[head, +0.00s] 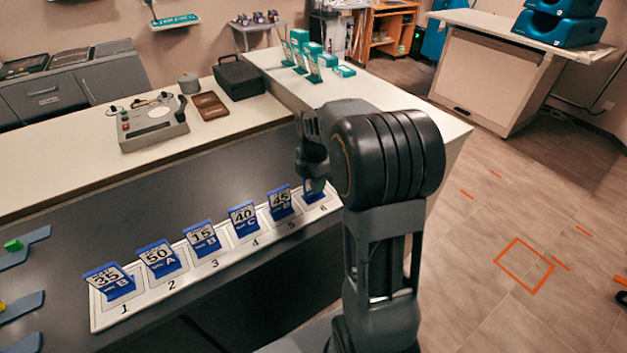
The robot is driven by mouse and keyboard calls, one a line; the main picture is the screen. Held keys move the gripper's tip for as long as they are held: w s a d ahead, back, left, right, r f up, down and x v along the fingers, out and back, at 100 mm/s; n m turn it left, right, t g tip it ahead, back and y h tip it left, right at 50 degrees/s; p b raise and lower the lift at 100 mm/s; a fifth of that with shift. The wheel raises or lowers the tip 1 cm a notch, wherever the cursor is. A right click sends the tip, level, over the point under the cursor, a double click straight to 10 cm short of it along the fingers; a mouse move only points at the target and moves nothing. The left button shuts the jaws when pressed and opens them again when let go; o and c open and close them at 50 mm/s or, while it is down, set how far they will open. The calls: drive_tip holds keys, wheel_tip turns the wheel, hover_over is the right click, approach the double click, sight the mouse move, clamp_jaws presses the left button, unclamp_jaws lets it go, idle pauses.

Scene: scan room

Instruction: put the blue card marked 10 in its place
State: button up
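A white strip (215,266) with places numbered 1 to 6 lies along the dark lower counter. Blue cards stand in it: 35 at place 1 (110,281), 50 at place 2 (160,258), 15 at place 3 (202,237), 40 at place 4 (243,217) and 45 at place 5 (280,203). Another blue card (314,194) shows at place 6, mostly hidden by my gripper, so its number cannot be read. My gripper (314,180) points down just over that card. My arm hides part of its fingers, and I cannot tell whether they hold the card.
On the pale upper counter are a grey device (152,123), a brown tray (210,106) and a black case (239,78). Green-and-white boxes (312,55) stand farther back. Blue-grey holders (22,250) lie at the left edge. Floor at right is open, with an orange square (525,265).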

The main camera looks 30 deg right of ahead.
drive_tip(key=shift+r, duration=0.1)
wheel_tip(320, 180, up, 12)
drive_tip(key=shift+f+p, duration=0.1)
drive_tip(key=shift+p, duration=0.75)
drive_tip(key=s+a+f+m+t, duration=0.1)
drive_tip(key=s+a+m, duration=0.3)
drive_tip(key=s+m, duration=0.4)
drive_tip(key=s+a+f+m+t, duration=0.2)
drive_tip(key=s+a+f+m, duration=0.2)
drive_tip(key=s+m, duration=0.4)
drive_tip(key=a+m, duration=0.1)
drive_tip(key=m, duration=0.2)
drive_tip(key=shift+a+f, duration=0.25)
drive_tip(key=shift+a, duration=0.05)
wheel_tip(320, 180, up, 8)
drive_tip(key=p, duration=0.7)
drive_tip(key=shift+t, duration=0.3)
drive_tip(key=shift+r, duration=0.1)
